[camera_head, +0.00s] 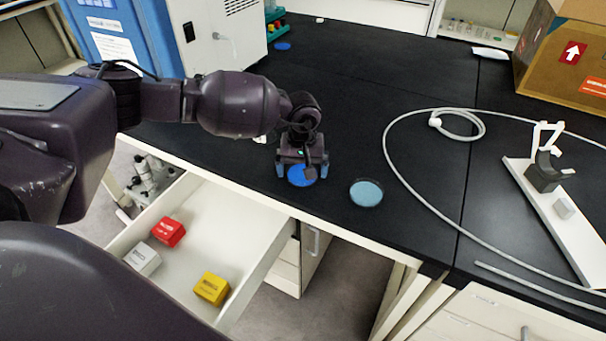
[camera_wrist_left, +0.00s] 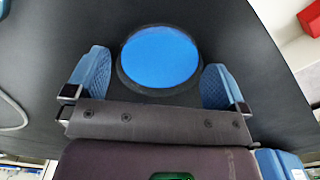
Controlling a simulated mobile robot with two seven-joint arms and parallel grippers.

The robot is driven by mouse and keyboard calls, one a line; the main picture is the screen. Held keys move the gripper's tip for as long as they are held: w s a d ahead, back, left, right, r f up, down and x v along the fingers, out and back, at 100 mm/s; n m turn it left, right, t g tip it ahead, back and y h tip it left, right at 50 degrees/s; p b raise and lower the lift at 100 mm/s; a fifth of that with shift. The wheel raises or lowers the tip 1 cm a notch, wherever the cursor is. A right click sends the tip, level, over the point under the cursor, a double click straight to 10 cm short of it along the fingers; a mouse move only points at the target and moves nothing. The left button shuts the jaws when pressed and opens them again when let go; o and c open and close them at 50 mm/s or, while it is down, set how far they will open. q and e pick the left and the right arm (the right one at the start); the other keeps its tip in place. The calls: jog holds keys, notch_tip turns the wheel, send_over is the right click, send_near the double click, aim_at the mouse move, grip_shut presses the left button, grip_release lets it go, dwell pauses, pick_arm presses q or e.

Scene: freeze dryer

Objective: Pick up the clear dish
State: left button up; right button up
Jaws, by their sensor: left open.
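A round dish with a bright blue face (camera_head: 300,177) lies flat on the black bench top near its front edge. In the left wrist view the blue dish (camera_wrist_left: 160,57) has a dark, see-through-looking rim. A second round dish, pale blue-teal with a thin clear rim (camera_head: 367,193), lies to its right on the bench. My left gripper (camera_head: 302,172) is open, pointing down over the bright blue dish. In the left wrist view its blue fingers (camera_wrist_left: 156,70) stand either side of that dish, with gaps. Whether they reach the bench is unclear. My right gripper is out of view.
An open drawer (camera_head: 262,264) below the bench edge holds red (camera_head: 168,232), white (camera_head: 143,259) and yellow (camera_head: 211,289) boxes. A grey hose (camera_head: 388,150) curls across the right side of the bench. A cardboard box (camera_head: 560,65) stands back right. The middle bench is clear.

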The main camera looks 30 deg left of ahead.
pick_arm(q)
jog(key=shift+c, duration=0.3)
jog(key=c, duration=0.7)
